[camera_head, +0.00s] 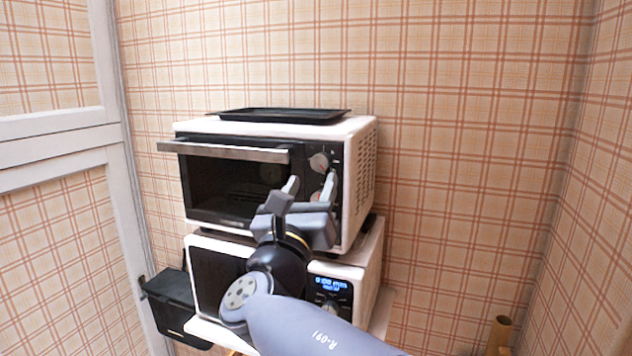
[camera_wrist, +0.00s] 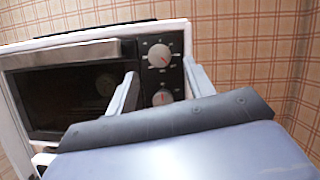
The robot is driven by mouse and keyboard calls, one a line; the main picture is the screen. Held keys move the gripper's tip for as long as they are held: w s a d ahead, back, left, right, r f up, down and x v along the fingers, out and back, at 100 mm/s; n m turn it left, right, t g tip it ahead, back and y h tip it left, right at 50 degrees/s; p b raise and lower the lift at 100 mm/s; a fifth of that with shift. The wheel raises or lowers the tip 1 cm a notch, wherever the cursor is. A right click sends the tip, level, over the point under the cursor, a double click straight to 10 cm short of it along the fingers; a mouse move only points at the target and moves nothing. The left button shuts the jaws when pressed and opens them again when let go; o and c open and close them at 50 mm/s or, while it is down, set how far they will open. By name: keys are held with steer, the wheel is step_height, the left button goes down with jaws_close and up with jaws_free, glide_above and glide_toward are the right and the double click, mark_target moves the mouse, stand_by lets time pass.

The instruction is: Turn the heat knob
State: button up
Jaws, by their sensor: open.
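A white toaster oven (camera_head: 357,190) with a dark glass door stands on top of a microwave. I cannot read which is the heat knob. My gripper (camera_head: 311,186) is open in front of the panel. In the wrist view its fingers (camera_wrist: 161,80) stand on either side of the lower knob, with nothing between them that I can see gripped. Whether they touch the knob cannot be told.
The oven door handle (camera_head: 222,151) sticks out left of my gripper. A black tray (camera_head: 285,115) lies on the oven. The microwave (camera_head: 369,264) with a lit blue display is below. A black bin (camera_head: 172,300) stands at lower left. Plaid wall is at right.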

mark_target(319, 166)
steer(key=b+v, duration=0.1)
steer(key=v, duration=0.5)
steer(key=p+x, duration=0.3)
steer(key=x, duration=0.8)
steer(key=shift+s, duration=0.1)
steer(key=shift+f+m, duration=0.1)
steer(key=shift+m, duration=0.2)
steer(key=shift+a+m+h, duration=0.1)
steer(key=shift+m+h, duration=0.3)
